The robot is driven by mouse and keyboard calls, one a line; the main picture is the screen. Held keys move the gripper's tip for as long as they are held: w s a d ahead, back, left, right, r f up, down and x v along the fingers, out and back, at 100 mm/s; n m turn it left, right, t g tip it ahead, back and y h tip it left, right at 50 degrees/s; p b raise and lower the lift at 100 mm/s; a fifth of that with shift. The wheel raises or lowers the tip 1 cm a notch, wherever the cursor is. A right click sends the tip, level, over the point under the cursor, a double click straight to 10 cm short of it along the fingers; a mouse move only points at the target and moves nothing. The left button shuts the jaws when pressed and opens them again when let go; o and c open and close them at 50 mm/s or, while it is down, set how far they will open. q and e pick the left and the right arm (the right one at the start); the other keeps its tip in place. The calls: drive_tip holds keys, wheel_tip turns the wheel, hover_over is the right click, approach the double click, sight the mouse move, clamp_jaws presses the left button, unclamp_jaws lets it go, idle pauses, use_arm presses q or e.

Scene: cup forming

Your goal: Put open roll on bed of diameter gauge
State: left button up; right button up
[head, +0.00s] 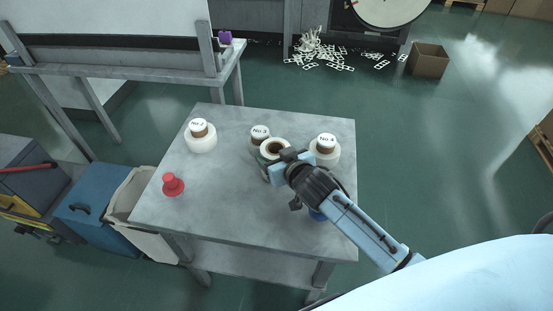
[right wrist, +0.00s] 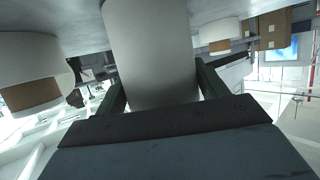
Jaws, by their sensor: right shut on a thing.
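The open roll (head: 272,146), a white roll with a brown core and an open top, is at the middle of the grey table. My right gripper (head: 272,162) is shut on its side. In the right wrist view the roll (right wrist: 150,50) stands as a plain white cylinder between the two dark fingers of the gripper (right wrist: 160,98). I cannot tell whether its base touches the table. A long grey bench (head: 120,72) with a purple part (head: 225,38) stands at the upper left; I cannot tell if it is the diameter gauge. My left gripper is not in view.
A red knobbed piece (head: 173,185) is at left; a blue piece (head: 317,214) is partly hidden under my arm.

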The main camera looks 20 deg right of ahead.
idle(0.3)
drive_tip(key=o, duration=0.6)
drive_tip(key=shift+f, duration=0.15)
drive_tip(key=o, duration=0.5)
drive_tip(key=shift+c, duration=0.2)
